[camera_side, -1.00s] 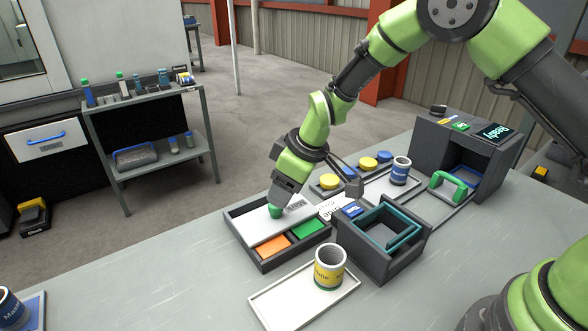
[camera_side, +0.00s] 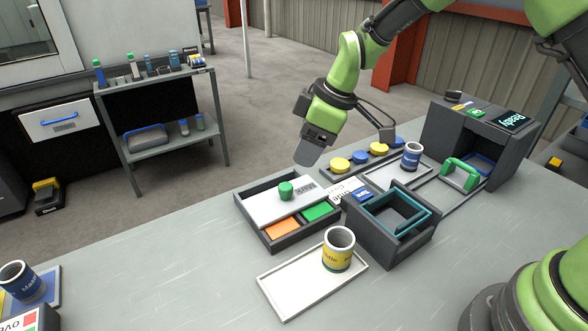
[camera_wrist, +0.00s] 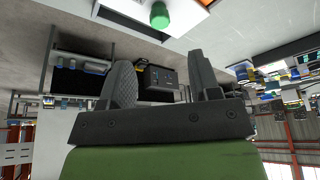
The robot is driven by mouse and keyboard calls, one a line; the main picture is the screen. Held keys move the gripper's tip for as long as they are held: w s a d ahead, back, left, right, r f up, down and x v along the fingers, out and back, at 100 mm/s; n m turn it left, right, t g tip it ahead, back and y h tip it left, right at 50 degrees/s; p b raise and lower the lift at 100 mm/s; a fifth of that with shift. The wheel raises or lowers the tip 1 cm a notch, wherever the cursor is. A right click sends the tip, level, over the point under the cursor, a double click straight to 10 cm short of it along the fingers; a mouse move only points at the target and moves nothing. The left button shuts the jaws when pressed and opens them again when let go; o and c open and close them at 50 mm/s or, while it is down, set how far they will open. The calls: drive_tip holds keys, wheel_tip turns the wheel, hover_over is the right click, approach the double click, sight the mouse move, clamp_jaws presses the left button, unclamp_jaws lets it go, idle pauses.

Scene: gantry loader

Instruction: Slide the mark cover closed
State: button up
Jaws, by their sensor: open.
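The mark cover (camera_side: 268,207) is a pale sliding plate with a green knob (camera_side: 286,190) and a small dark label. It lies over the back part of a dark tray (camera_side: 243,227). An orange mark (camera_side: 282,228) and a green mark (camera_side: 315,211) show uncovered in the front part of the tray. My gripper (camera_side: 307,160) is open and empty, above and behind the knob, apart from it. In the wrist view, the two fingers (camera_wrist: 164,85) are spread with nothing between them. The green knob also shows at the top of that view (camera_wrist: 160,15).
A dark box with a teal frame (camera_side: 437,222) stands right of the tray. A yellow-banded cup (camera_side: 339,250) stands on a white tray (camera_side: 284,294) in front. Several yellow and blue buttons and a blue cup (camera_side: 411,156) are behind. The table's left front is mostly clear.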

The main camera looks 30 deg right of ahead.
sight(285, 186)
drive_tip(key=shift+n+g, duration=0.3)
drive_tip(key=shift+n, duration=0.6)
drive_tip(key=x, duration=1)
drive_tip(key=shift+w+r, duration=0.15)
drive_tip(key=shift+w, duration=0.15)
clamp_jaws()
drive_tip(key=shift+y, duration=0.3)
drive_tip(key=shift+s+a, duration=0.15)
drive_tip(key=shift+s, duration=2.15)
